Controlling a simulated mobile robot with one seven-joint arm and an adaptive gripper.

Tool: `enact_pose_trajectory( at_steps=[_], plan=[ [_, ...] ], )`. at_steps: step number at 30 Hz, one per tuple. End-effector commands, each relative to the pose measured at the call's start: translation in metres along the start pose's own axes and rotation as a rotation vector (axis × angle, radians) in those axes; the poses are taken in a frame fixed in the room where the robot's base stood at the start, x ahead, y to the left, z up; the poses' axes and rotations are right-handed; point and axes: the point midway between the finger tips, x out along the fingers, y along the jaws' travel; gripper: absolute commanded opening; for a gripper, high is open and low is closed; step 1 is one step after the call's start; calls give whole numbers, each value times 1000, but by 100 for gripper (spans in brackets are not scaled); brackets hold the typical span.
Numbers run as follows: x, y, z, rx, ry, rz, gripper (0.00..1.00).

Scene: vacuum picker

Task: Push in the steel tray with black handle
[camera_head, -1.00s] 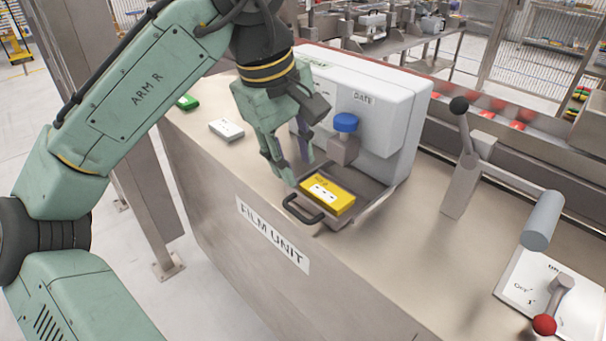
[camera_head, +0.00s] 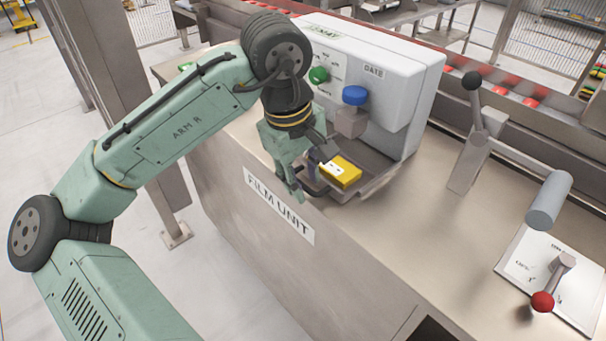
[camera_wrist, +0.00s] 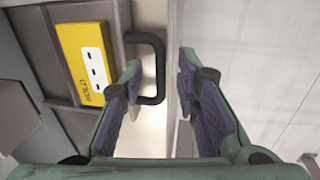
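The steel tray (camera_head: 371,189) is drawn out at the foot of the white machine, with a yellow box (camera_head: 341,171) in it. The tray also shows in the wrist view (camera_wrist: 52,58), with the yellow box (camera_wrist: 82,60) labelled "HOLD". Its black handle (camera_wrist: 160,62) is a loop facing the counter edge; in the head view my gripper mostly hides it. My gripper (camera_head: 306,184) is low at the tray's front. In the wrist view my gripper (camera_wrist: 163,72) is open, with the handle's bar between its fingertips in the picture. I cannot tell whether they touch it.
The white machine (camera_head: 420,85) stands behind the tray, with a blue knob (camera_head: 355,95) above it and a green button (camera_head: 319,75). A black-knobbed lever (camera_head: 473,107) and a red-knobbed lever (camera_head: 545,300) are at the right. The counter front edge is close to my gripper.

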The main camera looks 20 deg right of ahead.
Motion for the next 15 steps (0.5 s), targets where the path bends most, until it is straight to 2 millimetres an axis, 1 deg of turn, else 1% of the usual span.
enact_pose_trajectory(
  at_steps=[5,6,15],
  plan=[
    [0,0,0,0,0,0,29],
    [0,0,0,0,0,0,28],
    [0,0,0,0,0,0,8]
  ],
)
